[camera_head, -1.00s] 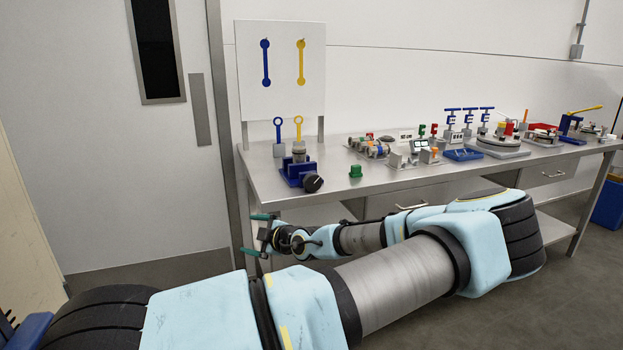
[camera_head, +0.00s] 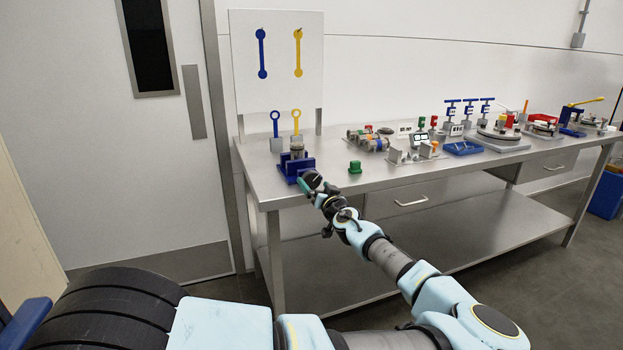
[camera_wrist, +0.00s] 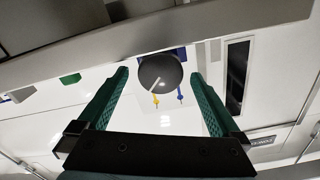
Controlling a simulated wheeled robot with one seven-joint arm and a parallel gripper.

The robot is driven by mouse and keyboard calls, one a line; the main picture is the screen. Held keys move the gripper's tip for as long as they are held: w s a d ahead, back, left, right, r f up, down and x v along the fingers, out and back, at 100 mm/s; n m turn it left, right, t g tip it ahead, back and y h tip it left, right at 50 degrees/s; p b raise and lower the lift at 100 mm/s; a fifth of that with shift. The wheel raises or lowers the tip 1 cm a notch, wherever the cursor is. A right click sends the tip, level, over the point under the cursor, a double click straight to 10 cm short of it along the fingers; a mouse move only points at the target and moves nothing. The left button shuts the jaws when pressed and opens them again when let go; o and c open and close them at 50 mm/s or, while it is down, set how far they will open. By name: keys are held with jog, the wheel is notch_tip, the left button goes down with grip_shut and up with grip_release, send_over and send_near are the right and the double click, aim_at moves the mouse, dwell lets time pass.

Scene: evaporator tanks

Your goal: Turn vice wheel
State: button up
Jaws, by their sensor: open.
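The blue vice (camera_head: 291,168) stands at the near left end of the steel workbench, with a grey cylindrical part in its jaws. Its dark round wheel (camera_head: 313,179) faces the front edge of the bench. In the wrist view, the wheel (camera_wrist: 160,70) shows as a dark disc with a light line on it. My gripper (camera_head: 311,190) is just in front of the wheel in the head view. In the wrist view, the green fingers of my gripper (camera_wrist: 160,80) are open, one on each side of the wheel, with gaps showing. I cannot tell how far the tips reach along the wheel.
The workbench (camera_head: 345,188) edge runs close to my gripper. A green block (camera_head: 355,167) sits right of the vice. Blue (camera_head: 275,130) and yellow (camera_head: 296,125) ring-topped tools stand behind it, before a white board (camera_head: 278,70). Several fixtures fill the bench further right.

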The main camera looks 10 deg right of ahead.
aim_at(313, 182)
jog(key=shift+w+a, duration=0.15)
jog(key=shift+w, duration=0.7)
jog(key=shift+w+a, duration=0.1)
jog(key=shift+w, duration=0.7)
jog(key=c, duration=1.3)
jog(key=shift+n, duration=0.3)
jog(key=n, duration=0.3)
jog(key=shift+n+p, duration=0.3)
jog(key=shift+d+n, duration=0.1)
jog(key=shift+n, duration=1.6)
